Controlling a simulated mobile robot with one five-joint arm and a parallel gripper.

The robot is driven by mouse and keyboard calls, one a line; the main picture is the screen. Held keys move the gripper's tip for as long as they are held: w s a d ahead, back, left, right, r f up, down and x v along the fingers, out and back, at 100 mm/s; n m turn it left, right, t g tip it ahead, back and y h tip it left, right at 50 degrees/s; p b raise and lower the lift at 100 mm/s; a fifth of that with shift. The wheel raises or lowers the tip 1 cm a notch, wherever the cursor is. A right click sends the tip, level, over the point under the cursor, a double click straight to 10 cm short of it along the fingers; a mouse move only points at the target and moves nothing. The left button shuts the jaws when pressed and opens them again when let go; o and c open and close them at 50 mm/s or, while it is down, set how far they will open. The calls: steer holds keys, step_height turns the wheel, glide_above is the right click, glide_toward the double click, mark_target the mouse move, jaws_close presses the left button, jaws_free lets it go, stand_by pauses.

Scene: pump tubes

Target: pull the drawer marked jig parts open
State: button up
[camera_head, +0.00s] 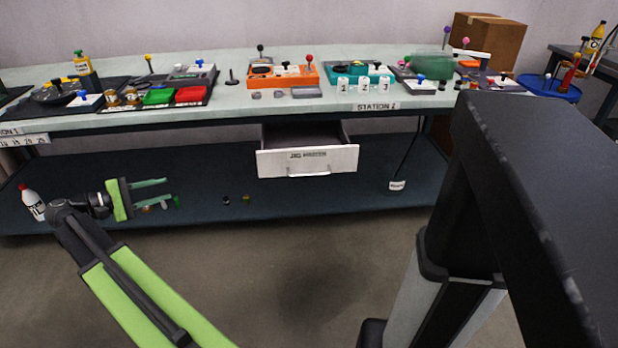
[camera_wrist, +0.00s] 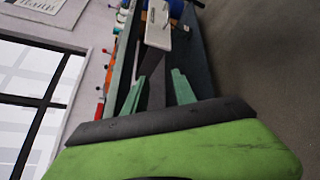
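The drawer (camera_head: 275,163) under the middle of the workbench has a white front and stands out from the bench, with its dark inside showing from above. Its small label seems to begin with "JIG"; the rest is too small to read surely. A pale bar handle (camera_head: 309,174) runs along the lower front. My gripper (camera_head: 168,191) is open and empty, left of the drawer and apart from it, fingers pointing right. In the wrist view, the drawer front (camera_wrist: 165,35) shows beyond the spread fingers of my gripper (camera_wrist: 158,74).
The workbench (camera_head: 235,103) carries an orange box (camera_head: 262,81), a teal box (camera_head: 342,73) and several trays. A dark lower shelf (camera_head: 340,200) runs beneath, with a white bottle (camera_head: 32,203) at the left. The floor in front of the drawer is clear.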

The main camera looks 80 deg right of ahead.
steer(key=s+a+b+x, duration=0.2)
steer(key=x, duration=1)
steer(key=m+g+y+b, duration=0.2)
steer(key=m+g+y, duration=0.1)
glide_toward(301, 176)
steer(key=b+x, duration=0.3)
steer(key=x, duration=0.9)
jaws_close()
